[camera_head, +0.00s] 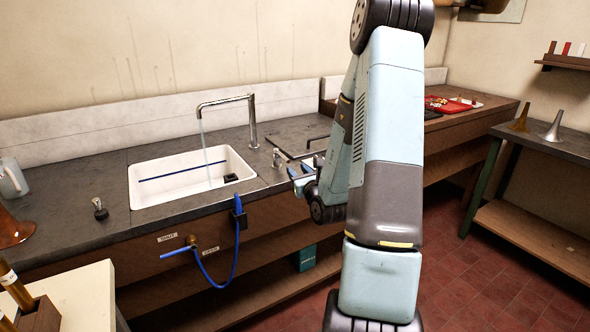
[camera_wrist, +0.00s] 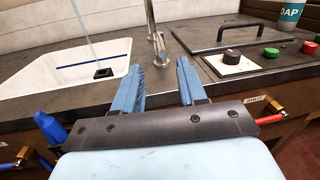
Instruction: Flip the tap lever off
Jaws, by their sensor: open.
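The chrome tap (camera_head: 252,120) stands behind the white sink (camera_head: 246,172), and a thin stream of water runs from its spout into the basin. In the head view my gripper (camera_head: 297,178) is over the counter's front edge, partly hidden by my arm.
A blue hose (camera_head: 237,245) hangs at the counter front by a brass valve (camera_head: 191,240).

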